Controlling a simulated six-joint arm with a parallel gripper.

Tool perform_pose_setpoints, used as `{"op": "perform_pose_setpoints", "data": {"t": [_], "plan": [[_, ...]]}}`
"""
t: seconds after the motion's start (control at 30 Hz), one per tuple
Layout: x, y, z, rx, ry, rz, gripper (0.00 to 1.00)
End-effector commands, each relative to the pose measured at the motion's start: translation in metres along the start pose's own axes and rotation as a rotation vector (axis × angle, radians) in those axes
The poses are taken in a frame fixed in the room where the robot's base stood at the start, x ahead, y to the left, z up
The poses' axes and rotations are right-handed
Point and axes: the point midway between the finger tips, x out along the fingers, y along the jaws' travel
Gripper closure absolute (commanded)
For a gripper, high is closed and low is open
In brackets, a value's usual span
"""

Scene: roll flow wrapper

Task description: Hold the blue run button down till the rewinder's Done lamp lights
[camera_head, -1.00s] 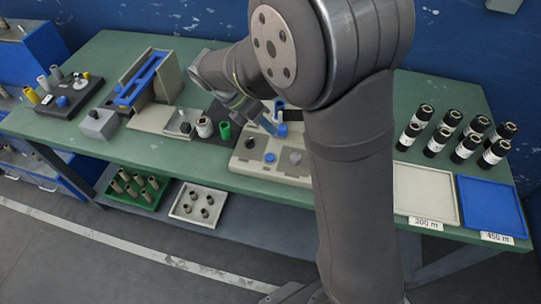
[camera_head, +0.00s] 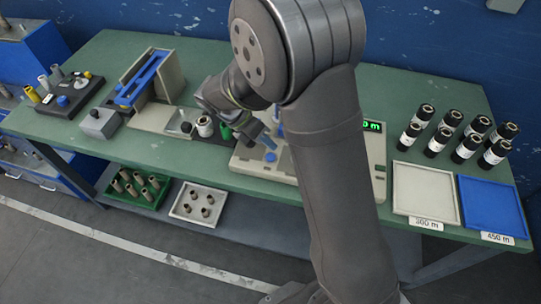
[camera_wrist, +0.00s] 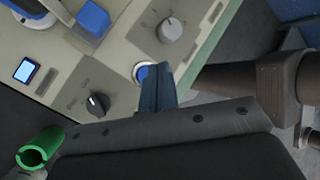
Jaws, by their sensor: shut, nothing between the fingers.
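The beige rewinder (camera_head: 246,161) sits mid-bench, partly hidden behind my arm. Its blue run button (camera_head: 270,157) is on the front of its top. In the wrist view the blue button (camera_wrist: 142,72) sits in a pale ring, partly covered by my fingertips. My gripper (camera_head: 271,143) is shut and empty, its blue fingers (camera_wrist: 158,84) pointing at the button. I cannot tell whether they touch or press it. A green display (camera_head: 372,126) is lit, its text cut off by my arm apart from "m". I cannot make out a Done lamp.
A grey knob (camera_wrist: 170,30) and a black knob (camera_wrist: 97,104) flank the button. Several black rolls (camera_head: 470,147) stand at right behind a white tray (camera_head: 426,217) and a blue tray (camera_head: 493,232).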

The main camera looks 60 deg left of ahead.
Motion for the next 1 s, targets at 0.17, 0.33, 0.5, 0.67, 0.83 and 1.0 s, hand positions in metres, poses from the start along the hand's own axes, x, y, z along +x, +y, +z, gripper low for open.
{"op": "perform_pose_setpoints", "data": {"t": [0.17,0.33,0.5,0.67,0.83,1.0], "plan": [[0.014,0.008,-0.008,-0.001,-0.001,-0.001,1.00],[0.020,0.011,-0.011,0.000,0.000,0.001,1.00],[0.020,0.011,-0.011,0.000,0.000,0.001,1.00],[0.020,0.011,-0.011,0.000,0.000,0.001,1.00],[0.020,0.011,-0.011,0.000,0.000,0.001,1.00],[0.020,0.011,-0.011,0.000,0.000,0.001,1.00]]}}
